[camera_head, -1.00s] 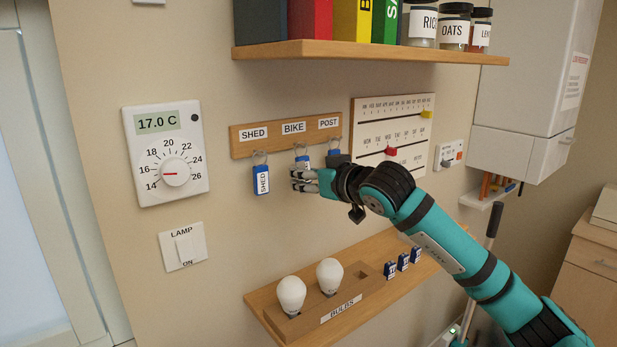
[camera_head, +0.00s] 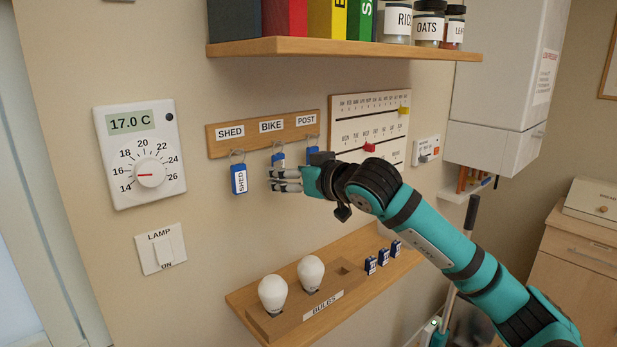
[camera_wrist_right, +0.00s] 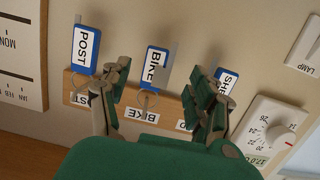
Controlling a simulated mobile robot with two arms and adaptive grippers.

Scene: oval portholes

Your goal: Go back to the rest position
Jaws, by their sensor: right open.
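My right gripper (camera_head: 284,180) reaches in from the right in the head view, in front of the key rack (camera_head: 216,143). It is open and empty. In the right wrist view its two fingers (camera_wrist_right: 165,82) stand apart, with the blue BIKE key tag (camera_wrist_right: 155,66) in the gap, touching neither finger. The POST tag (camera_wrist_right: 84,50) hangs to one side and the SHED tag (camera_wrist_right: 228,80) is partly hidden by a finger. In the head view the SHED tag (camera_head: 239,180) hangs clear, while the gripper partly covers the BIKE tag (camera_head: 279,159). My left gripper is not in view.
A shelf (camera_head: 350,47) with jars and books is above the rack. A lower shelf (camera_head: 350,285) holds two bulbs (camera_head: 311,272) and several small blue tags. The thermostat (camera_head: 140,155) and lamp switch (camera_head: 160,249) are at left, the calendar board (camera_head: 350,110) behind the arm.

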